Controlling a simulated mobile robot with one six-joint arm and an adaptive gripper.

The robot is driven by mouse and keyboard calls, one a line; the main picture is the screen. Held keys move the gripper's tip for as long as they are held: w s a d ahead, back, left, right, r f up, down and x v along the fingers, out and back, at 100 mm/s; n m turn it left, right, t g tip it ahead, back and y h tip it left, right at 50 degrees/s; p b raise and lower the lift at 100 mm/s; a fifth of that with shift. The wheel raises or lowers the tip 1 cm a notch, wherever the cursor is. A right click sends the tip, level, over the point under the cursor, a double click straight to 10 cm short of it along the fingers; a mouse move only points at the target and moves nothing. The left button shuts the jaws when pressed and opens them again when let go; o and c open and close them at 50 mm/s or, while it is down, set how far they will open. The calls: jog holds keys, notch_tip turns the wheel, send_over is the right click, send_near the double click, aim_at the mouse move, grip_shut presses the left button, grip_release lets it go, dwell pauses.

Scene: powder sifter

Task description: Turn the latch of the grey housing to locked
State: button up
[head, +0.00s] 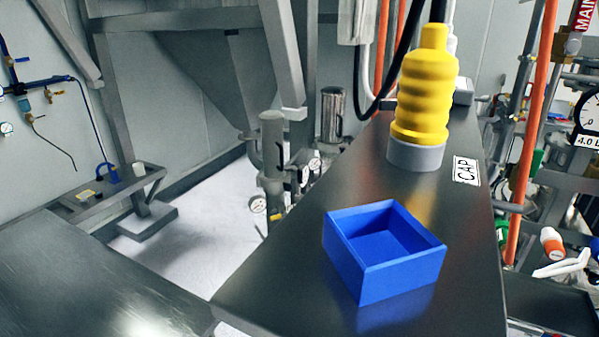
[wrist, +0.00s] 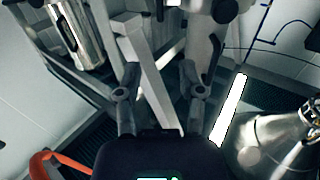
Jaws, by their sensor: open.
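I cannot make out a grey housing with a latch in either view. My gripper (wrist: 159,72) shows in the wrist view with its two fingers spread apart and nothing between them. Beyond the fingers are grey beams and floor, well away from the fingertips. My gripper is not in the head view.
In the head view a yellow ribbed body (head: 422,90) stands upright in a grey collar (head: 414,156) on a dark metal counter (head: 290,262). A "CAP" label (head: 465,171) lies beside it. An open, empty blue box (head: 398,277) sits nearer. Pipes and a gauge (head: 590,110) crowd the right.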

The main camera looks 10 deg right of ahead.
aim_at(302, 171)
jog(key=x, duration=1.3)
jog(key=shift+w+a, duration=0.15)
jog(key=shift+w, duration=0.2)
jog(key=shift+c, duration=0.2)
grip_shut()
